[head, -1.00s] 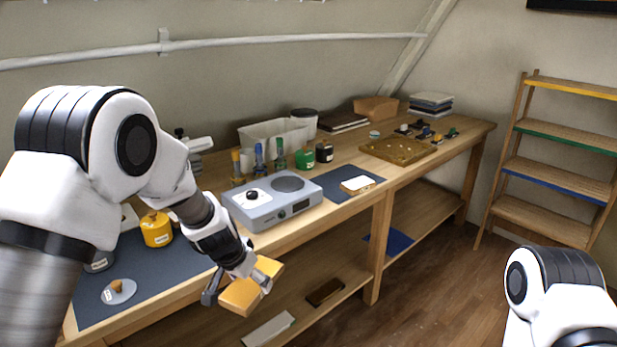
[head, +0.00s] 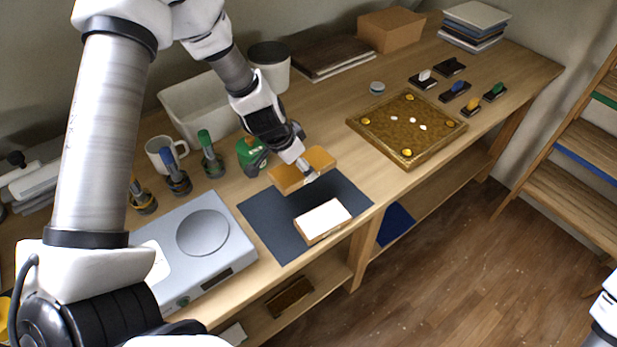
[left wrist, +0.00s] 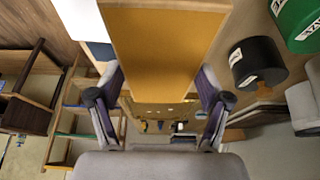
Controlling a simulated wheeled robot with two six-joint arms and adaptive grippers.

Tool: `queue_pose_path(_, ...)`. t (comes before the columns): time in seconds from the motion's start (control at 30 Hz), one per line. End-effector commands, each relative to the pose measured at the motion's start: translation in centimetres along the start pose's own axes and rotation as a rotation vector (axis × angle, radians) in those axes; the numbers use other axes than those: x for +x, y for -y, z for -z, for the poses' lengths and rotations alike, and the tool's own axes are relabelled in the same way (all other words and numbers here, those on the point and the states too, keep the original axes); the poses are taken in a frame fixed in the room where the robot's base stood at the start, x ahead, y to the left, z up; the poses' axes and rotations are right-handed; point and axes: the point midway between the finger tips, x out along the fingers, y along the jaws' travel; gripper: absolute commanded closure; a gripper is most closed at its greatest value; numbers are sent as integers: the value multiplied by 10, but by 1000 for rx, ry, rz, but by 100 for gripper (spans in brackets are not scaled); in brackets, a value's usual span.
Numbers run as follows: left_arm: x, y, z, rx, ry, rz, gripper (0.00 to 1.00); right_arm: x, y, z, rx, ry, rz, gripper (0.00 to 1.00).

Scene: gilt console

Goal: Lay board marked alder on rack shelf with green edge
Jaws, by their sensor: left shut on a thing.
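My left gripper (head: 305,172) is shut on an orange-tan wooden board (head: 287,181) and holds it above the dark mat on the bench. In the left wrist view the board (left wrist: 165,45) sits between the two fingers (left wrist: 160,92). No marking is readable on the faces I see, so I cannot tell if it says alder. The rack stands at the right edge of the head view, partly cut off. Its shelf with the green edge (head: 604,99) shows only at its left end, above a blue-edged shelf (head: 585,163).
A white-topped block (head: 322,220) lies on the dark mat (head: 262,220). A grey hotplate (head: 205,262), bottles, a white bin (head: 198,108) and a brown tray (head: 375,137) crowd the bench. Open floor (head: 450,270) lies between bench and rack.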

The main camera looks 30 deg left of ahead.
Motion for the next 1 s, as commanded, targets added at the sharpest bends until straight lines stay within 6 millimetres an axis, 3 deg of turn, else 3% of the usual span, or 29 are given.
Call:
queue_pose_path(0.03,-11,1,-5,-1,-1,-7,68,-13,0,-1,0,2,0,52)
queue_pose_path(0.07,-8,2,-8,4,-2,-7,68,-11,0,-1,0,2,0,52)
queue_pose_path(0.3,45,2,-32,10,-4,-6,68,47,0,-2,1,4,0,52)
queue_pose_path(0.63,88,2,-50,10,-5,-6,68,93,-1,-1,0,2,0,52)
queue_pose_path(1.0,89,2,-50,9,-4,-6,68,94,-1,-1,1,1,0,52)
